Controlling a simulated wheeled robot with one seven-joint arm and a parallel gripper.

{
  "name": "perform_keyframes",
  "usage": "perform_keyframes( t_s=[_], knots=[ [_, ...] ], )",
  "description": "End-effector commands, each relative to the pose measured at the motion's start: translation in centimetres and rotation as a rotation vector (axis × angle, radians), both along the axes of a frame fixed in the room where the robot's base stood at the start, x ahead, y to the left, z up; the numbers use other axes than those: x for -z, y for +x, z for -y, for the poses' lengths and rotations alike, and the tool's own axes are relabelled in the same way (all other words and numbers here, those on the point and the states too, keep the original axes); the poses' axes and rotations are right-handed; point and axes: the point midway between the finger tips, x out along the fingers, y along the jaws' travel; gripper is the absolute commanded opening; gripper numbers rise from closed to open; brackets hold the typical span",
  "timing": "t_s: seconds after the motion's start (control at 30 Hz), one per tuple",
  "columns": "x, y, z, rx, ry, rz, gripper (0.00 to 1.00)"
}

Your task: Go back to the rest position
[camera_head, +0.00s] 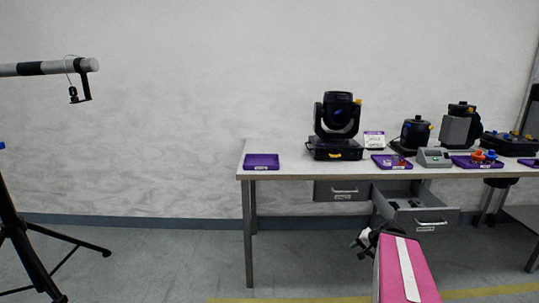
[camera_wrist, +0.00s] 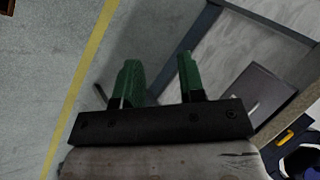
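My gripper (camera_wrist: 160,72) shows in the wrist view with its two green fingers apart and nothing between them. The floor with a yellow line lies beyond the fingers. In the head view my gripper (camera_head: 363,242) is a small dark shape at the end of my pink arm, low in front of the table and just left of the open drawer in the picture. Its fingers are too small to read there.
A white table (camera_head: 290,173) carries a moving-head light (camera_head: 338,118), purple trays (camera_head: 262,161) and other devices. A grey drawer (camera_head: 432,222) stands open under it. A black tripod (camera_head: 22,235) stands at the left. The floor between tripod and table is clear.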

Motion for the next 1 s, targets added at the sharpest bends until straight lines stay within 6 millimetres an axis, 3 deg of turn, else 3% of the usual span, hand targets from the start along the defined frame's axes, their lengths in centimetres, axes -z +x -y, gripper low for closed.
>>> perform_keyframes(
  t_s=[0.03,0.2,0.5,0.7,1.0],
  knots=[
    [0.5,-0.1,-1.7,-0.05,-0.033,-0.028,0.37],
    [2.0,-0.7,-6.0,-0.197,-0.153,-0.117,0.37],
    [3.8,-2.2,-12.3,-0.438,-0.391,-0.248,0.37],
    [4.2,-3.1,-15.0,-0.549,-0.526,-0.301,0.37],
    [4.4,-3.4,-15.9,-0.593,-0.59,-0.322,0.37]
  ],
)
